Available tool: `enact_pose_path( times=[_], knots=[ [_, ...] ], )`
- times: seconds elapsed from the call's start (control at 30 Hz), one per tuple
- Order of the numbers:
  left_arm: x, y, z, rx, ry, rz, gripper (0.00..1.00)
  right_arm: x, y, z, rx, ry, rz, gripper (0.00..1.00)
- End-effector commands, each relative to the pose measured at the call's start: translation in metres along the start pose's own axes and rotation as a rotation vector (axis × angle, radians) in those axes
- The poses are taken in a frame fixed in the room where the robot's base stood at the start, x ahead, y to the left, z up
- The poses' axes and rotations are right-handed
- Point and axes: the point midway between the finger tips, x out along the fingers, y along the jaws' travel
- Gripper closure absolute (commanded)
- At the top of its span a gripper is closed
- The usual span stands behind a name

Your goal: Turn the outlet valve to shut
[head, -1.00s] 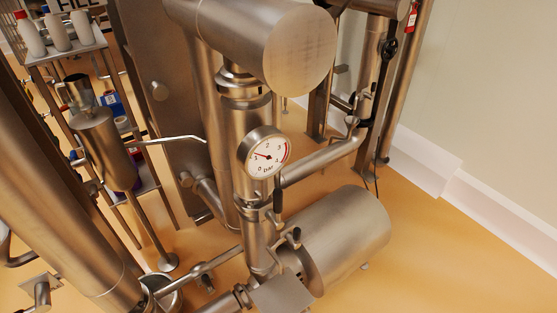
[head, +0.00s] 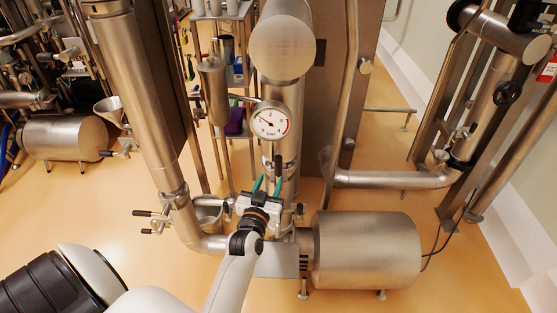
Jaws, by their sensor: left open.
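My left gripper (head: 268,182) reaches up from the bottom of the head view. Its two teal fingers are apart, with nothing seen between them. They are in front of the steel vertical pipe below the round gauge (head: 270,121). A dark valve handle (head: 278,163) hangs on this pipe just above and between the fingertips. I cannot tell whether the fingers touch it. No label shows which valve is the outlet valve. The gripper body hides part of the lower pipe. My right gripper is not in view.
Black-tipped handles (head: 145,213) stick out from the slanted pipe on the left. A horizontal pipe (head: 395,179) runs at right.

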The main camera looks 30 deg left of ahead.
Motion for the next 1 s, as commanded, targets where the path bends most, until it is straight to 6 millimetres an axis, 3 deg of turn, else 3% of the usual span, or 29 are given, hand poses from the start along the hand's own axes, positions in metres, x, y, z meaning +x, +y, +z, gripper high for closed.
enact_pose_path(
  times=[0.2,0.43,0.6,0.9,1.0],
  knots=[
    [0.047,0.0,0.001,-0.001,-0.001,-0.001,0.59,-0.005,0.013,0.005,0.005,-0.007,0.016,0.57],
    [0.083,-0.001,0.0,0.0,0.0,-0.001,0.59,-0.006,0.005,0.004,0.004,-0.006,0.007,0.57],
    [0.094,0.0,-0.001,0.0,0.002,-0.001,0.59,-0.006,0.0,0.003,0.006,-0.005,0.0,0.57],
    [0.096,-0.001,-0.001,0.0,0.002,-0.001,0.59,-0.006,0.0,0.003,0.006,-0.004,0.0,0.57],
    [0.096,-0.001,-0.001,0.0,0.002,-0.001,0.76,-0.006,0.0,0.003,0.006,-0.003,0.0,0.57]
  ],
)
